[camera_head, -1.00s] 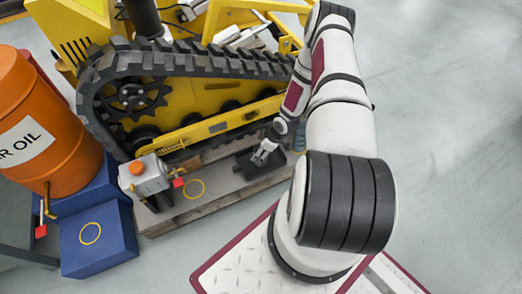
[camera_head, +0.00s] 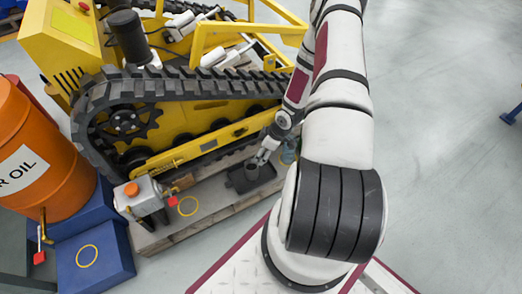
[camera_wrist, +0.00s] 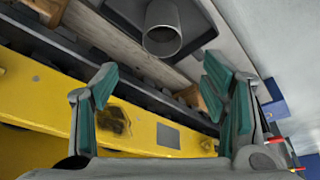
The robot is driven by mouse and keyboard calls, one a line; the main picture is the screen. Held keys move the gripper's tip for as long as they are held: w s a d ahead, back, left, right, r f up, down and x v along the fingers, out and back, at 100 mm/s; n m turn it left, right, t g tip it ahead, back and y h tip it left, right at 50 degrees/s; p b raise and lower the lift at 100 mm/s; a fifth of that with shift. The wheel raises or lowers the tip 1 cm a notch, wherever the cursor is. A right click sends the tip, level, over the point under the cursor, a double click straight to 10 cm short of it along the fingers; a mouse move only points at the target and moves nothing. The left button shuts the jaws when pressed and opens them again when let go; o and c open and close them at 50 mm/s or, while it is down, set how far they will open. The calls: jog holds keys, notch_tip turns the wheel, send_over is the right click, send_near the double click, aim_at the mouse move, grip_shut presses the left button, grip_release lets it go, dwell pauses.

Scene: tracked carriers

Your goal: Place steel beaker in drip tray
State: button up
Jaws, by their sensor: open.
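The steel beaker (camera_head: 252,171) is a small grey cup standing upright in the dark drip tray (camera_head: 238,184), beside the yellow tracked machine. In the wrist view the beaker (camera_wrist: 161,30) shows its open round mouth at the top centre, with the grey tray (camera_wrist: 200,22) around it. My gripper (camera_head: 264,157) is just above and to the right of the beaker in the head view. In the wrist view its two green-padded fingers (camera_wrist: 163,85) are wide apart with nothing between them, and the beaker lies beyond them, apart from both.
The tray rests on a wooden pallet (camera_head: 190,225) close to the track (camera_head: 180,85). An orange oil drum (camera_head: 40,150) stands on blue blocks at far left.

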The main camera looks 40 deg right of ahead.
notch_tip(320, 180, up, 30)
jog(key=w+m+g+h, duration=0.2)
jog(key=g+h, duration=0.1)
jog(key=h, duration=0.1)
jog(key=s+a+r+m+h, duration=0.1)
jog(key=s+a+r, duration=0.25)
jog(key=r, duration=0.35)
jog(key=s+a+r+m, duration=0.1)
jog(key=s+a+r, duration=0.2)
jog(key=a+r, duration=0.25)
jog(key=s+a+r+m+y, duration=0.1)
jog(key=s+a+r, duration=0.3)
jog(key=s+a, duration=0.4)
jog(key=s+a+r+y, duration=0.2)
jog(key=s+a+r, duration=0.3)
jog(key=s, duration=0.7)
jog(key=a, duration=0.2)
jog(key=shift+s+a+m, duration=0.4)
notch_tip(320, 180, up, 28)
jog(key=t+p, duration=0.3)
jog(key=p, duration=2.2)
jog(key=shift+d+f+p, duration=0.25)
jog(key=shift+d+p, duration=0.05)
